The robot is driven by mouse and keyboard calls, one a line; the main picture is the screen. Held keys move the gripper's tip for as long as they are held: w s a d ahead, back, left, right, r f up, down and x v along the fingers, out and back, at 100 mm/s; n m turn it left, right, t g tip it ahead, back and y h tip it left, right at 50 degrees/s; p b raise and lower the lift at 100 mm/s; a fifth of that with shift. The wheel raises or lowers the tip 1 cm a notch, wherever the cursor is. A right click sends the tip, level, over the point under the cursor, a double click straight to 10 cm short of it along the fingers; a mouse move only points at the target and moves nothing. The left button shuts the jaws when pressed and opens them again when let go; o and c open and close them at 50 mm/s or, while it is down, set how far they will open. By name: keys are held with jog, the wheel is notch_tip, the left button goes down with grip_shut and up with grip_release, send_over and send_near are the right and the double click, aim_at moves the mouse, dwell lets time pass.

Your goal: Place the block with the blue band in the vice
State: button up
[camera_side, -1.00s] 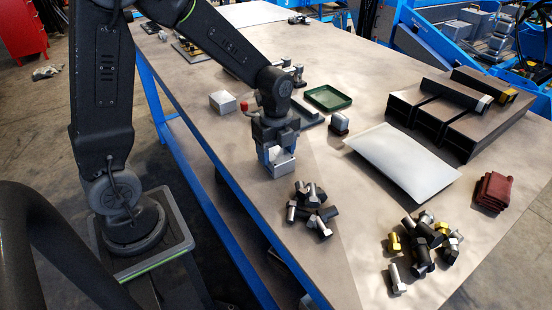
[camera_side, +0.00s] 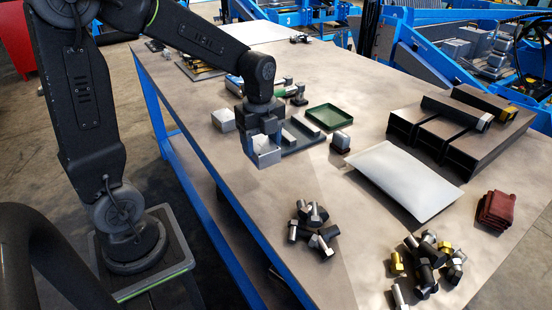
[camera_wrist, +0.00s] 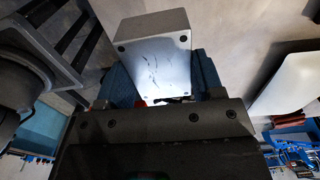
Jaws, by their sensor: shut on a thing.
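My gripper (camera_side: 264,146) is shut on a silver-grey block (camera_side: 265,158), which shows below the fingers above the near left part of the table. In the wrist view the held block (camera_wrist: 155,60) shows a smooth metal face with dark corner holes, between blue finger parts. No blue band can be made out on it. A grey base with raised jaws, seemingly the vice (camera_side: 305,138), lies just behind and right of my gripper, partly hidden by it. Whether the block is over the vice cannot be told.
A silver block (camera_side: 222,120) stands left of my gripper, and another on a dark foot (camera_side: 341,141) stands right. Behind is a green tray (camera_side: 330,117). A pale sheet (camera_side: 400,180), dark channels (camera_side: 450,140), a red cloth (camera_side: 495,209) and bolt piles (camera_side: 312,228) lie to the right and front.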

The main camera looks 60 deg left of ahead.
jog(key=s+a+r, duration=0.3)
jog(key=a+r, duration=0.2)
jog(key=a, duration=0.2)
jog(key=w+a, duration=1.2)
jog(key=w, duration=0.1)
jog(key=w+d+f, duration=0.4)
jog(key=w, duration=0.1)
jog(key=w+d+f, duration=0.2)
jog(key=w+d, duration=0.1)
jog(key=shift+d+f, duration=0.1)
jog(key=shift+f, duration=1.95)
jog(key=o, duration=1.4)
jog(key=shift+f, duration=0.2)
jog(key=shift+c, duration=0.2)
